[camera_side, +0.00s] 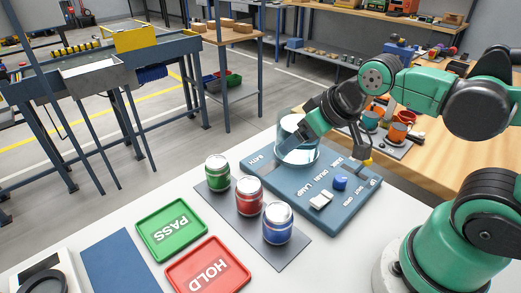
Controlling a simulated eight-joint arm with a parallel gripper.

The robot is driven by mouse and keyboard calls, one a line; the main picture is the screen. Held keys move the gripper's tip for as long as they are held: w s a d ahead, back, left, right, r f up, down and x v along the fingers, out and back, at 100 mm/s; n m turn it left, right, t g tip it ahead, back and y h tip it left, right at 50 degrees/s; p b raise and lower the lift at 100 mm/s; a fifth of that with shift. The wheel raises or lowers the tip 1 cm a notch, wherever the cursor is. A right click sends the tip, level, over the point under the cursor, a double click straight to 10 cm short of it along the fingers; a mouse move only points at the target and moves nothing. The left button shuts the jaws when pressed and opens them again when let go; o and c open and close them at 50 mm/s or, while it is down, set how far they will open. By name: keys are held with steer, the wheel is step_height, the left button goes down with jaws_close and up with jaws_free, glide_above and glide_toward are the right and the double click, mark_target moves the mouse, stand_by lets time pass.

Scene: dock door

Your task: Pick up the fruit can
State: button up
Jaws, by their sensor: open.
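Three cans stand upright in a row on a dark grey mat (276,257): a green can (217,173), a red can (249,196) and a blue can (278,223). Their labels are too small to read, so I cannot tell which is the fruit can. My gripper (287,145) is open and tilted down to the left, at the glass bath behind the cans. It is apart from all three cans. Its fingertips are small and partly lost against the glass, and I see nothing held in them.
The glass bath (297,155) stands on a blue board (339,206) with a white block (320,201) and a blue knob (340,183). A green PASS tray (171,221) and a red HOLD tray (207,259) lie left of the mat.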

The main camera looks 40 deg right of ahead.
mark_target(216, 172)
steer(key=w+a+n+h, duration=0.1)
steer(key=w+a+n, duration=0.1)
steer(key=n, duration=0.3)
steer(key=w+a+f+n+h, duration=0.1)
steer(key=a+n+h, duration=0.1)
steer(key=n, duration=0.3)
steer(key=w+a+f+n+g+h, duration=0.1)
steer(key=w+a+n, duration=0.1)
steer(key=n, duration=0.3)
steer(key=shift+w+a+f, duration=0.1)
steer(key=shift+w+f, duration=0.1)
steer(key=shift+w, duration=0.1)
steer(key=a+f+n+t+h, duration=0.1)
steer(key=a+n, duration=0.2)
steer(key=n, duration=0.1)
steer(key=a+f+n+t+h, duration=0.1)
steer(key=a+n+h, duration=0.1)
steer(key=a+n, duration=0.1)
steer(key=a+f+n+t+h, duration=0.1)
steer(key=a+f+n+t, duration=0.1)
steer(key=n, duration=0.3)
steer(key=shift+w+a+n+h, duration=0.15)
steer(key=shift+a+n+h, duration=0.2)
steer(key=shift+a, duration=0.4)
steer(key=x, duration=1.1)
steer(key=shift+w+d, duration=0.2)
steer(key=shift+d, duration=0.05)
steer(key=shift+c, duration=0.3)
